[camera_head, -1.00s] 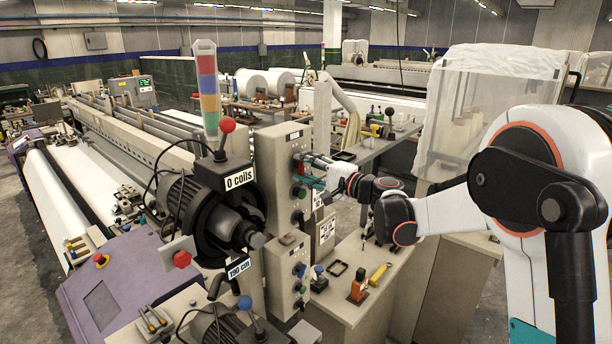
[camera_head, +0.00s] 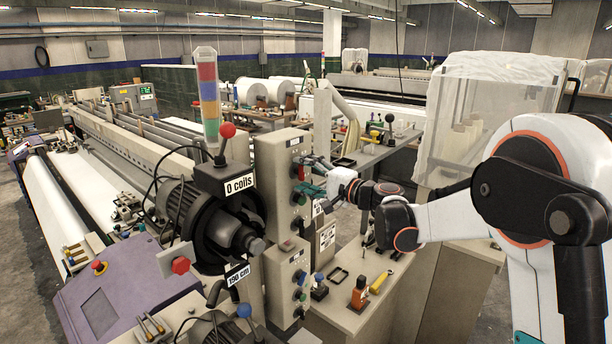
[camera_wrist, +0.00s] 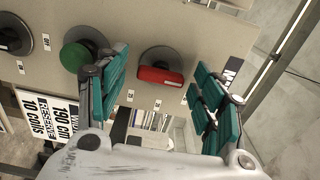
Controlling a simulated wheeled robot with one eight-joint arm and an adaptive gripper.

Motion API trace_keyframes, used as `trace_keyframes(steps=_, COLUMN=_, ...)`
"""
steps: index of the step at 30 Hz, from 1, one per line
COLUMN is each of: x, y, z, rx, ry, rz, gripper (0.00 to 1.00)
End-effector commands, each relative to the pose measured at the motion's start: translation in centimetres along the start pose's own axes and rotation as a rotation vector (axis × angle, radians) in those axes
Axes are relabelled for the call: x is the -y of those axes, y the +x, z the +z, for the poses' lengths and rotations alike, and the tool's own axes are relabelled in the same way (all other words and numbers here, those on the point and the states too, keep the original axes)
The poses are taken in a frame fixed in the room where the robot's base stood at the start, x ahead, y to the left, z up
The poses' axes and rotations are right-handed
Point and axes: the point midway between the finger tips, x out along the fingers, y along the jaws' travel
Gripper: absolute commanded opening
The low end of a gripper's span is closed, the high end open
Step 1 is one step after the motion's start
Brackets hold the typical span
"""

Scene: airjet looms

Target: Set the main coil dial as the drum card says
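A red dial (camera_wrist: 160,76) sits on the beige panel between my gripper's spread teal fingers in the wrist view. My gripper (camera_wrist: 163,82) looks open and not closed on it; contact cannot be told. A green knob (camera_wrist: 76,56) lies left of the left finger. The white card (camera_wrist: 48,114) reads "190 cm RESERVE 10 coils". In the head view, my gripper (camera_head: 312,178) is at the upper control box (camera_head: 281,210). The drum's sign (camera_head: 240,184) reads "0 coils" and the lower sign (camera_head: 237,273) reads "190 cm". Which dial is the main coil dial is not readable.
A red-ball lever (camera_head: 227,131) rises beside the drum (camera_head: 228,232). An orange-red tool (camera_head: 359,293) and a yellow tool (camera_head: 381,281) lie on the bench (camera_head: 350,318). A black knob (camera_wrist: 14,40) is at the panel's left.

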Motion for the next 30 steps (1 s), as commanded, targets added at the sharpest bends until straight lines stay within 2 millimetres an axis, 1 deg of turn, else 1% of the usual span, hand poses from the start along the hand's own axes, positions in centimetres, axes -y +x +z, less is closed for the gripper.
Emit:
trace_keyframes(steps=5, x=0.0, y=-0.1, z=0.0, rx=-0.001, ry=0.001, rz=0.000, gripper=0.62)
trace_keyframes(steps=8, x=0.0, y=-0.6, z=-0.1, rx=-0.002, ry=0.001, rz=-0.001, gripper=0.62)
trace_keyframes(steps=11, x=0.1, y=-1.9, z=-0.1, rx=-0.002, ry=0.001, rz=-0.001, gripper=0.62)
trace_keyframes(steps=21, x=0.0, y=-8.7, z=-0.1, rx=-0.003, ry=0.001, rz=0.000, gripper=0.62)
trace_keyframes(steps=25, x=0.0, y=-10.6, z=-0.1, rx=-0.002, ry=0.001, rz=0.000, gripper=0.62)
trace_keyframes(steps=30, x=0.0, y=-11.8, z=-0.1, rx=-0.001, ry=0.000, rz=0.000, gripper=0.62)
